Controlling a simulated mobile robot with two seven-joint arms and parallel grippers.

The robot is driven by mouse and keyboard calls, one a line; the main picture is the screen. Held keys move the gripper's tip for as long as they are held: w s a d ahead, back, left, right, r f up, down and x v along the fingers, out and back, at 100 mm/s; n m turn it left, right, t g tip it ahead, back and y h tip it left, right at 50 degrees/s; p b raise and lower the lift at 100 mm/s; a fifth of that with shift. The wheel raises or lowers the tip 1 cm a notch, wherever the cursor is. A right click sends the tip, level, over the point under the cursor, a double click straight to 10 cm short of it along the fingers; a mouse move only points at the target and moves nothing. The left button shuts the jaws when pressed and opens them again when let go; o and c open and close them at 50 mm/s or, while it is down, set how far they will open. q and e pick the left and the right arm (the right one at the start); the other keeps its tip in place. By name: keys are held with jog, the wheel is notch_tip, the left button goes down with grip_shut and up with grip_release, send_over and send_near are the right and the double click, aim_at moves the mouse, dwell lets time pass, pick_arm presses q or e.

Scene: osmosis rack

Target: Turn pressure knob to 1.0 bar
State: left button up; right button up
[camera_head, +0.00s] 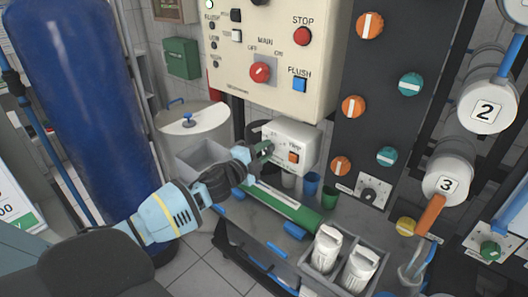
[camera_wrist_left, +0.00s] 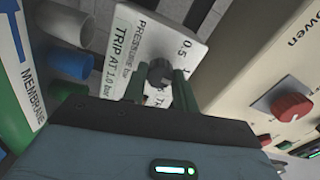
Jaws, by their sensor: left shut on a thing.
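The pressure knob (camera_wrist_left: 160,74) is small, dark and round, on a white plate (camera_wrist_left: 185,25) printed "PRESSURE bar", "TRIP AT 1.0 bar" and "0.5". My left gripper's two green fingers (camera_wrist_left: 159,88) stand on either side of the knob, shut on it. Which mark the knob points to cannot be told. In the head view my left gripper (camera_head: 261,150) reaches the left part of the white box's front (camera_head: 297,133), and it hides the knob there. An orange switch (camera_head: 293,157) is right of the gripper. My right gripper is not in view.
The cream control panel (camera_head: 270,30) with a red main knob (camera_head: 260,72) hangs above. A blue tank (camera_head: 85,100) stands left.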

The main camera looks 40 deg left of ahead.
pick_arm(q)
jog(key=o, duration=1)
jog(key=shift+c, duration=0.2)
jog(key=s, duration=0.7)
jog(key=shift+s+a, duration=0.35)
jog(key=shift+s, duration=0.05)
